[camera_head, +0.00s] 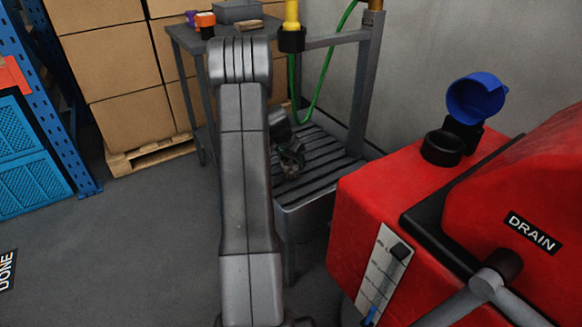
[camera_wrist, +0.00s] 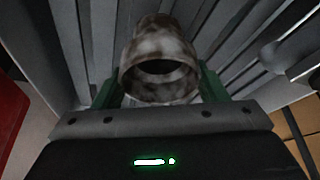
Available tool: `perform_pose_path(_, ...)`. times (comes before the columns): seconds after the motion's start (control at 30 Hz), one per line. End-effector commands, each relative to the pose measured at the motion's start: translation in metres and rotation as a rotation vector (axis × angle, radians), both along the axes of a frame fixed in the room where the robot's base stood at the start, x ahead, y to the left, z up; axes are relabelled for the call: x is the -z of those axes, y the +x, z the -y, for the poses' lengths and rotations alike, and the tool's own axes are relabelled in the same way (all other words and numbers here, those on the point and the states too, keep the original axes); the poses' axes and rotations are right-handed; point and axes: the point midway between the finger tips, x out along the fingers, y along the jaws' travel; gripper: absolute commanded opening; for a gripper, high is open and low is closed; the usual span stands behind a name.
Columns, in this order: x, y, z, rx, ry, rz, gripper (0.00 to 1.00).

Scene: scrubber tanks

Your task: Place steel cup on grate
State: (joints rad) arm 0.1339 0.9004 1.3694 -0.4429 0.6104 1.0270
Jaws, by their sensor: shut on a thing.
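The steel cup (camera_wrist: 158,62) shows in the wrist view as a mottled brown-grey cylinder with a dark open mouth toward the camera. My gripper (camera_wrist: 160,88) has one green finger on each side of the cup and is shut on it. The slatted grey grate (camera_wrist: 75,35) fills the background behind the cup. In the head view the grate (camera_head: 322,150) tops a grey basin stand, and my gripper (camera_head: 290,158) is low over its left part. My arm hides part of the grate there. I cannot tell whether the cup touches the slats.
A red scrubber machine (camera_head: 370,180) with an open blue cap (camera_head: 475,98) stands at the right. A grey table (camera_head: 190,42) with small items is behind my arm. A post with a yellow-handled tool (camera_head: 291,25) and green hose (camera_head: 325,90) rises behind the grate. Boxes (camera_head: 110,60) stand at the back left.

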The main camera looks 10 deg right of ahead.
Motion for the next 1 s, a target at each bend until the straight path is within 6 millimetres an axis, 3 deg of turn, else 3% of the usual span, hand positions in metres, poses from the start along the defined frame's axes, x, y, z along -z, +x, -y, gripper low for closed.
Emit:
perform_pose_path(0.03, 0.014, -0.001, 0.0, 0.001, 0.001, -0.003, 0.44)
perform_pose_path(0.1, 0.022, 0.0, 0.0, 0.001, 0.001, -0.002, 0.44)
perform_pose_path(0.53, 0.027, 0.0, 0.0, 0.001, 0.0, 0.0, 0.44)
perform_pose_path(0.57, 0.025, 0.0, 0.0, 0.001, 0.0, 0.0, 0.72)
perform_pose_path(0.63, 0.025, 0.0, 0.0, 0.001, 0.0, 0.0, 0.86)
perform_pose_path(1.0, 0.022, 0.0, 0.0, 0.001, 0.0, 0.0, 0.88)
